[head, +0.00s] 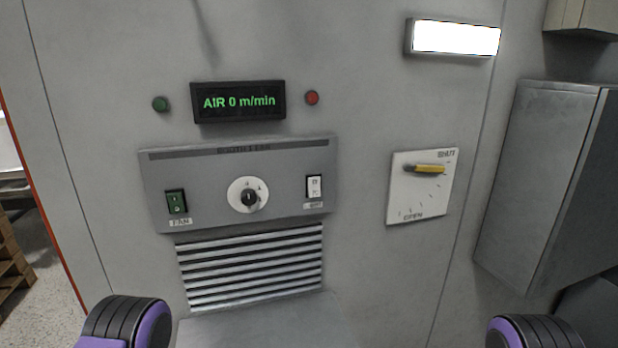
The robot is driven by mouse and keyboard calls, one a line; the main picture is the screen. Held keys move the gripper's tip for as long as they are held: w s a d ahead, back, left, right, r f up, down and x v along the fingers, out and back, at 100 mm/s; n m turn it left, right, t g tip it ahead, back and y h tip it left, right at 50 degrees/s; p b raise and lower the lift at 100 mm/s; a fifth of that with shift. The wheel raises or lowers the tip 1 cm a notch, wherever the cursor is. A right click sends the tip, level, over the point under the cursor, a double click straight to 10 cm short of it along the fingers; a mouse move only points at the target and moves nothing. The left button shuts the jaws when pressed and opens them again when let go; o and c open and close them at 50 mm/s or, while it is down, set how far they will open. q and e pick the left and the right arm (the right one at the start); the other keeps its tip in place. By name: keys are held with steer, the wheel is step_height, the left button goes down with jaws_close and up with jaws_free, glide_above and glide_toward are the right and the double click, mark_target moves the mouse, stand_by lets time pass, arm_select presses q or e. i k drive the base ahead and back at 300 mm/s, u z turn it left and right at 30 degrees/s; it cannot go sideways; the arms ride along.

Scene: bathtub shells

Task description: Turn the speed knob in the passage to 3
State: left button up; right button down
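The speed knob (249,199) is a small dark knob on a round white dial (236,187). It sits in the middle of a grey control panel (290,170) on the wall. Marks ring the dial, but they are too small to read, and I cannot tell which one the knob points at. The display (238,102) above the panel reads "AIR 0 m/min" in green. Neither of my grippers is in view; only black and purple parts of my arms show at the bottom left and bottom right. Nothing covers the knob.
A louvred vent (250,268) is below. A yellow lever (430,169) sits near SHUT on a white plate (405,190). A grey box (535,180) juts out at right.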

mark_target(248, 197)
steer(key=u, duration=0.05)
steer(key=k, duration=0.5)
steer(key=z, duration=2.05)
steer(key=i, duration=1.2)
steer(key=u, duration=2.2)
